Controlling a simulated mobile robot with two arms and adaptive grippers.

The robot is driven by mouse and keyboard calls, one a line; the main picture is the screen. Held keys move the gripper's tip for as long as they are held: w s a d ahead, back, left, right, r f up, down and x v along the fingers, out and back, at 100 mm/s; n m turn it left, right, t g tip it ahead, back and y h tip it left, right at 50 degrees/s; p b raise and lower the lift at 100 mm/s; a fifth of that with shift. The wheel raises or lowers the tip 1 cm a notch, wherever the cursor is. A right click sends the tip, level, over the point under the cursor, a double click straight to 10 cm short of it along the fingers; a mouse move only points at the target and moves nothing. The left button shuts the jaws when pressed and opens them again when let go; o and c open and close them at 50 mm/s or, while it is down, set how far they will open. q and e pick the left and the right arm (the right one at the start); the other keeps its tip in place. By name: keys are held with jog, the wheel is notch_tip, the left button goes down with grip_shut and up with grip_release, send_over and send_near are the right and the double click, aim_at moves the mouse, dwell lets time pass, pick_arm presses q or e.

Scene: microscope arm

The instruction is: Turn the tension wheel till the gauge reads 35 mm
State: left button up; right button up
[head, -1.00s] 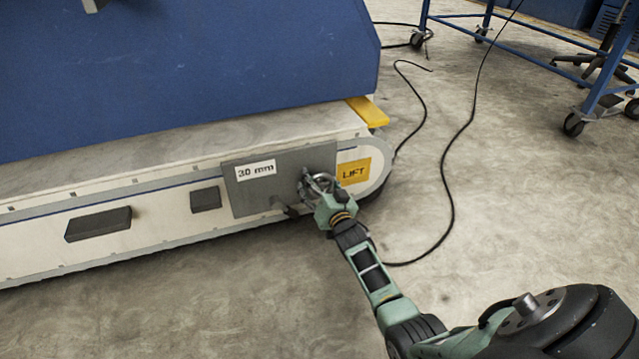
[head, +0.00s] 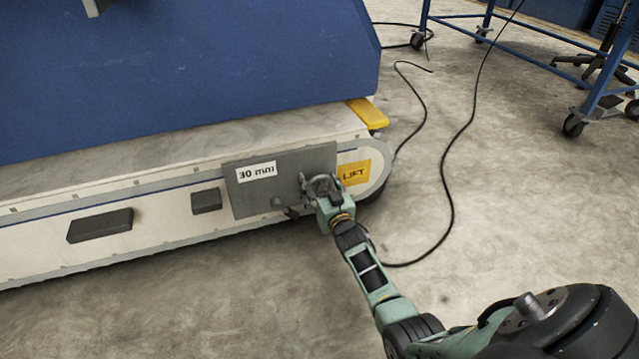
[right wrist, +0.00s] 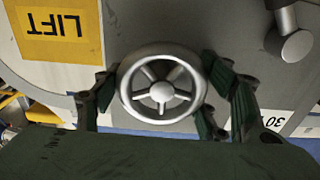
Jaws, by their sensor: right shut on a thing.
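The tension wheel (right wrist: 162,90) is a silver spoked handwheel. The gauge label (head: 257,172) at the panel's upper left reads "30 mm". My left gripper is not in view.
The grey panel (head: 250,200) sits on the side of a white base under a blue body. A metal knob or handle (right wrist: 290,40) sticks out near the wheel. A yellow LIFT label (head: 354,174) is beside it. A black cable (head: 449,190) lies on the open floor to the right.

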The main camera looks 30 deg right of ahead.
jog(key=n, duration=0.3)
jog(key=shift+n, duration=2.1)
jog(key=o, duration=1.2)
jog(key=shift+c, duration=0.2)
jog(key=shift+r, duration=0.15)
